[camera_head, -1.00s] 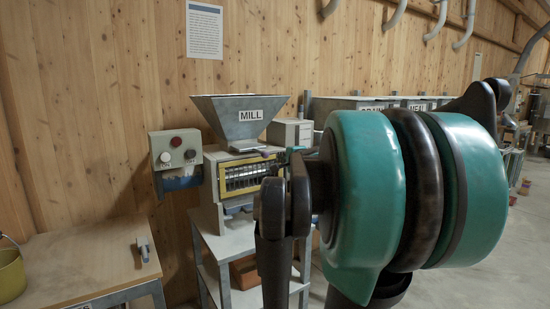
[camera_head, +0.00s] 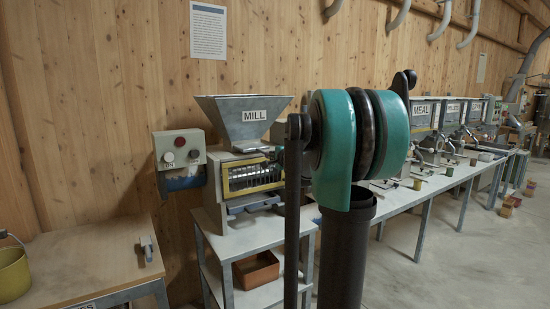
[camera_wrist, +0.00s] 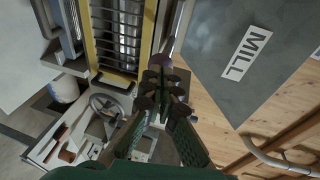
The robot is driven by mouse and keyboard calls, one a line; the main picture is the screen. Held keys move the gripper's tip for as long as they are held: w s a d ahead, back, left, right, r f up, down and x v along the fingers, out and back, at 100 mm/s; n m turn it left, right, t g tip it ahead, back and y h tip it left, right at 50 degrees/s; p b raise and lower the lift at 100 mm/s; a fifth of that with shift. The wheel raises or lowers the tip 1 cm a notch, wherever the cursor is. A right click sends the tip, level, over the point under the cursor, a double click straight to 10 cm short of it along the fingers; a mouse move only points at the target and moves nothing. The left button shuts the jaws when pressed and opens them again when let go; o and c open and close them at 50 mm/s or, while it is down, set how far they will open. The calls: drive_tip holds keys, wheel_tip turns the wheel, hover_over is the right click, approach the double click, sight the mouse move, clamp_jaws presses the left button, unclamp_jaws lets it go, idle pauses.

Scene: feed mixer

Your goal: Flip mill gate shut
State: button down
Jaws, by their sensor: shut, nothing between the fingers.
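The mill stands on a small metal table in the head view, with a grey funnel hopper (camera_head: 244,118) labelled MILL and a yellow-framed front with bars (camera_head: 252,176). In the wrist view its hopper (camera_wrist: 245,55) is at the right and its barred front (camera_wrist: 118,38) at the upper left. A dark purplish round knob (camera_wrist: 160,63), perhaps the gate's handle, shows between them. My gripper (camera_wrist: 165,84) is shut and empty, its fingertips close below the knob in the wrist view. I cannot tell if they touch. The gate plate itself is not clear. My arm hides the gripper in the head view.
A control box (camera_head: 181,160) with red and white buttons is left of the mill. A brown bin (camera_head: 256,269) sits on the lower shelf. A wooden table (camera_head: 85,262) with a yellow bucket (camera_head: 13,273) is at the left. A bench with several hoppers runs right.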

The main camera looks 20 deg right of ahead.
sight(260, 151)
drive_tip(key=shift+w, duration=0.2)
drive_tip(key=w, duration=0.2)
drive_tip(key=w+a, duration=0.1)
drive_tip(key=w, duration=0.2)
drive_tip(key=w+a, duration=0.1)
drive_tip(key=w, duration=0.2)
drive_tip(key=shift+a, duration=0.15)
